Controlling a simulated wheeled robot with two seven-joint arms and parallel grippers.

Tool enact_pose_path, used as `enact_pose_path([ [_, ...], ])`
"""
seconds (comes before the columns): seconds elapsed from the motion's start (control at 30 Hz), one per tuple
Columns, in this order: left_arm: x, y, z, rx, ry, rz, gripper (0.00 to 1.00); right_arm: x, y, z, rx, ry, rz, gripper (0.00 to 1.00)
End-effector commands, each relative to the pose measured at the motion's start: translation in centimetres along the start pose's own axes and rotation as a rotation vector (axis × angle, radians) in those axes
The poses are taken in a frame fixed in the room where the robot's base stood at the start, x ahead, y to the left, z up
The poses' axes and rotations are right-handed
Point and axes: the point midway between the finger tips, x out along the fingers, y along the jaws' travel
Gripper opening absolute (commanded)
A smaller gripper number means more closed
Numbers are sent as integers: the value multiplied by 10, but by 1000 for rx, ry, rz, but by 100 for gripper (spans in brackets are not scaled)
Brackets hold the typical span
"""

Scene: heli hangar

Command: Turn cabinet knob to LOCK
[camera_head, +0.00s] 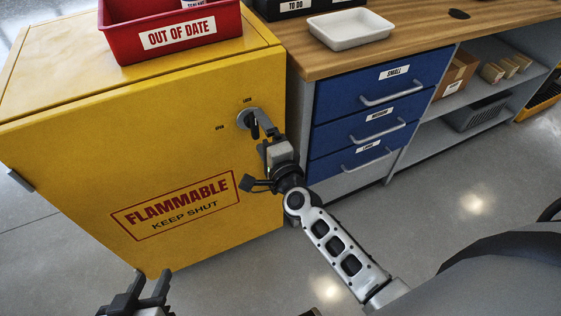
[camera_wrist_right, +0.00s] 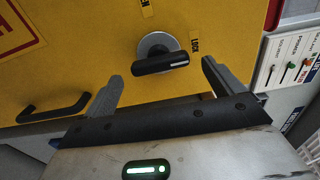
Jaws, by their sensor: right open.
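The cabinet knob (camera_head: 244,117) is on the upper right of the yellow cabinet's front (camera_head: 120,150). In the right wrist view its round grey base carries a black lever (camera_wrist_right: 160,63), whose white-marked end points toward the LOCK label (camera_wrist_right: 195,46). The OPEN label (camera_head: 220,127) is left of the knob in the head view. My right gripper (camera_head: 263,133) is open in front of the knob; in the wrist view its fingers (camera_wrist_right: 163,82) stand on either side of the lever, apart from it. My left gripper (camera_head: 141,287) is open and empty at the bottom edge.
A black handle (camera_wrist_right: 55,108) sits on the cabinet front beside the gripper. A red bin (camera_head: 175,30) stands on the cabinet. To the right is a wooden workbench (camera_head: 420,35) with a white tray (camera_head: 350,28) and blue drawers (camera_head: 375,85).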

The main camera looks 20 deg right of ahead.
Motion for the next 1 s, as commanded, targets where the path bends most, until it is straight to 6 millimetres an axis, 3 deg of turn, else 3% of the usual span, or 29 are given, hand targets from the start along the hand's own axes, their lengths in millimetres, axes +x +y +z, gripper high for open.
enact_pose_path([
  [0.3,1,0,2,0,-2,0,36,-79,2,0,0,-2,5,93],
  [0.5,2,-1,4,0,-1,0,36,-117,1,0,1,-1,3,93],
  [0.7,2,0,2,1,5,1,36,-134,0,0,1,-1,0,93],
  [1.0,2,0,1,2,6,1,36,-137,0,0,2,0,0,93],
])
